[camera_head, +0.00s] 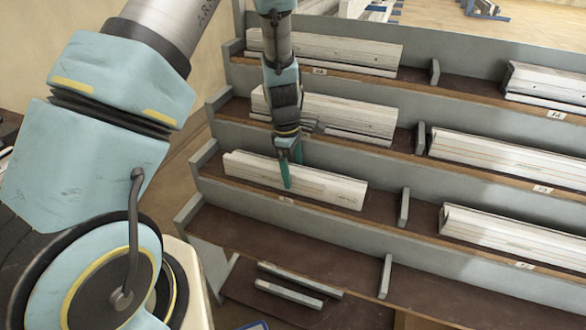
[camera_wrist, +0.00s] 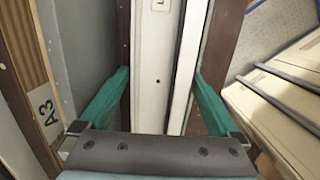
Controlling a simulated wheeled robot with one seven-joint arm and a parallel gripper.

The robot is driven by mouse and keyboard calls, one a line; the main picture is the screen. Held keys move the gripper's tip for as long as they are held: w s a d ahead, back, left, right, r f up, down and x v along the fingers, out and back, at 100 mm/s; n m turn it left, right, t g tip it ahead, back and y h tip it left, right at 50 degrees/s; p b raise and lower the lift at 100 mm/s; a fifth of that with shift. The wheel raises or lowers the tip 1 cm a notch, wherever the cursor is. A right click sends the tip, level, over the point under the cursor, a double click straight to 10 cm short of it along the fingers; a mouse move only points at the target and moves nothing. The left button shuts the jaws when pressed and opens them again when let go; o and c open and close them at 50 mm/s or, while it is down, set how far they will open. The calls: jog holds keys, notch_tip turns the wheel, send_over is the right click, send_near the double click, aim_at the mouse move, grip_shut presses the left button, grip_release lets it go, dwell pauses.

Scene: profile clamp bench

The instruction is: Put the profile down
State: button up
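The profile (camera_head: 325,190) is a long pale bar lying along the left bay of the third shelf from the top. My gripper (camera_head: 291,170) points down over it, left of its middle, with one green finger in front and one behind. In the wrist view my gripper (camera_wrist: 162,78) has a fingertip at each long side of the profile (camera_wrist: 155,75). The profile fills the space between the tips with no clear gap, so the fingers look shut on it. The profile looks level and at shelf height; its underside is hidden.
Other pale profiles lie in the left bays above (camera_head: 340,50) and in the right bays (camera_head: 510,160). Grey upright dividers (camera_head: 404,207) split the shelves. The bottom-left bay (camera_head: 270,232) is empty.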

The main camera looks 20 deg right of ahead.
jog(key=shift+r, duration=0.1)
notch_tip(320, 180, up, 12)
jog(key=w+a+b, duration=0.1)
jog(key=b, duration=0.1)
dwell(0.4)
jog(key=s+a+r+m+t, duration=0.1)
jog(key=a+m, duration=0.4)
jog(key=a, duration=0.9)
jog(key=s+a+r+m+t, duration=0.1)
jog(key=s+a+r+m, duration=0.3)
jog(key=a, duration=1.1)
jog(key=shift+r+m+t+y, duration=0.3)
jog(key=shift+m+y, duration=0.1)
jog(key=shift+m, duration=0.4)
